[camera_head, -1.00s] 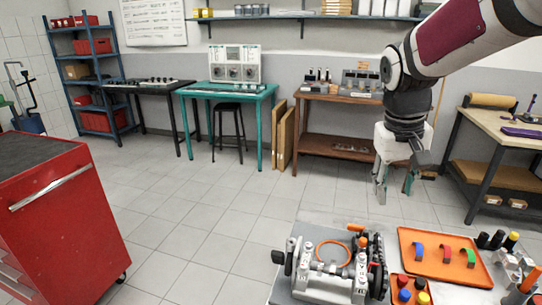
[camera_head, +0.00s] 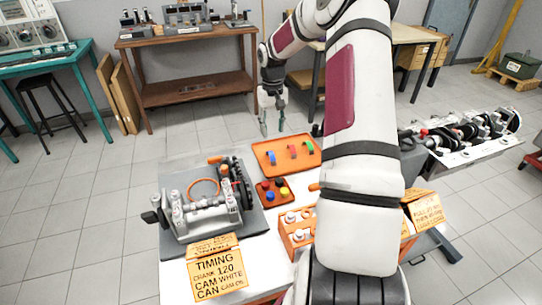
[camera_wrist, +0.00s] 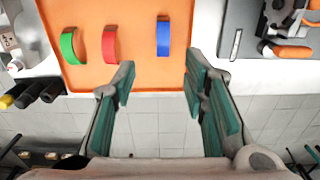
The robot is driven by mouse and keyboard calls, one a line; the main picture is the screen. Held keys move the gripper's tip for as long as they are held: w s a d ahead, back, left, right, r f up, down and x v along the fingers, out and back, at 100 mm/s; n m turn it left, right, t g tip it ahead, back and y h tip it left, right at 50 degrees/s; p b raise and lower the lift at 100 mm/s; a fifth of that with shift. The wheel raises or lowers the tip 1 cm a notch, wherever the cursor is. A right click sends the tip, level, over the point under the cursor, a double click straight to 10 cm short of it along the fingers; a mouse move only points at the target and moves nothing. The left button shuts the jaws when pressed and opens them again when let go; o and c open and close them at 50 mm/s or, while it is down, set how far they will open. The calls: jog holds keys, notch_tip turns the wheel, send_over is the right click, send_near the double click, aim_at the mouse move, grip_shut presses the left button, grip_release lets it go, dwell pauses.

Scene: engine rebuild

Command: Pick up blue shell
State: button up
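The blue shell (camera_head: 272,157) is a small curved band on the left of the orange tray (camera_head: 272,171). In the wrist view the blue shell (camera_wrist: 163,37) lies ahead of the fingertips, roughly in line with the gap between them. A red shell (camera_head: 292,151) and a green shell (camera_head: 308,147) sit beside it; the red shell (camera_wrist: 109,45) and green shell (camera_wrist: 69,47) also show in the wrist view. My gripper (camera_head: 273,131) hangs by the tray's far edge, fingers pointing down. In the wrist view my gripper (camera_wrist: 160,80) is open and empty, apart from the shells.
The engine block (camera_head: 205,205) with its crankshaft stands left of the tray. A yellow timing sign (camera_head: 215,275) stands in front. Dark cylinders (camera_wrist: 48,91) stand beside the tray.

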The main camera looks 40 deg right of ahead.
send_over(271, 153)
jog(key=f, duration=0.5)
jog(key=shift+d+f, duration=0.25)
jog(key=shift+f, duration=0.1)
jog(key=shift+a+f+p, duration=0.2)
jog(key=shift+f+p, duration=0.45)
jog(key=shift+f, duration=2.25)
grip_shut()
